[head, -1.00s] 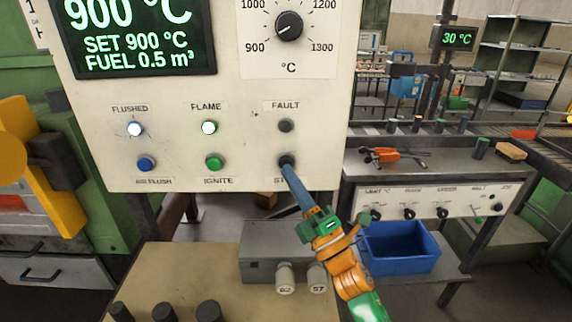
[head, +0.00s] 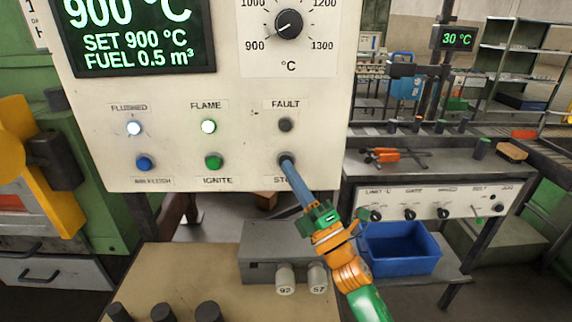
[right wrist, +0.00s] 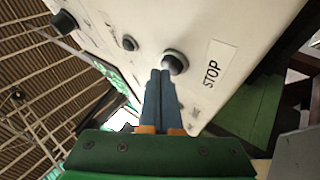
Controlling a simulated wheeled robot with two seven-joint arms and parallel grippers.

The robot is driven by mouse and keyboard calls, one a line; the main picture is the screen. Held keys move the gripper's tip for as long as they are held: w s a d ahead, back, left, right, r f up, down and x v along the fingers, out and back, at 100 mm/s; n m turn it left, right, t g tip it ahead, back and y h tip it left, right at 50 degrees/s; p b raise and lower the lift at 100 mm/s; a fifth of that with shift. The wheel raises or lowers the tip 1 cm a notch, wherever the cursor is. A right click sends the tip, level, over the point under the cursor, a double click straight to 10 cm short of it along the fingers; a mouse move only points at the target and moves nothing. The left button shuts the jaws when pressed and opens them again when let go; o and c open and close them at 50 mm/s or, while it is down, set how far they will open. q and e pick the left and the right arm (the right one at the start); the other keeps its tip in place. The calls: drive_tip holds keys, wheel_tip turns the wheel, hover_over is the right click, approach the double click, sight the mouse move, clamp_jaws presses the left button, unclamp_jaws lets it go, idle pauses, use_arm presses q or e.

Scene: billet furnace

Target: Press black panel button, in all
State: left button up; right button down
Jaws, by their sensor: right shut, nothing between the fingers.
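The black STOP button (right wrist: 174,62) sits in a grey collar on the white control panel (head: 240,140), beside the STOP label (right wrist: 214,63). In the head view it is at the panel's lower right, mostly covered by the fingertips of my right gripper (head: 287,162). The right gripper (right wrist: 160,75) is shut and empty, its two blue fingers side by side. The fingertips are at the button's edge in the right wrist view; I cannot tell whether they press it in. My left gripper is not in view.
The FLUSHED (head: 134,128) and FLAME (head: 208,127) lamps are lit; the FAULT lamp (head: 286,125) is dark. A blue button (head: 144,163) and green button (head: 213,161) lie to the left. A grey box (head: 262,262) and blue bin (head: 400,250) stand below.

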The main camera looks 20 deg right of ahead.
drive_tip(key=shift+w, duration=0.15)
idle(0.6)
drive_tip(key=shift+s+a, duration=0.15)
drive_tip(key=shift+s, duration=0.6)
drive_tip(key=shift+s+a+p, duration=0.25)
drive_tip(key=shift+s+p, duration=0.05)
drive_tip(key=shift+s, duration=0.5)
drive_tip(key=shift+s+a+p, duration=0.2)
drive_tip(key=shift+s+p, duration=0.05)
drive_tip(key=shift+s, duration=0.55)
drive_tip(key=shift+s+a+p, duration=0.25)
drive_tip(key=shift+s+p, duration=0.05)
drive_tip(key=shift+s, duration=0.5)
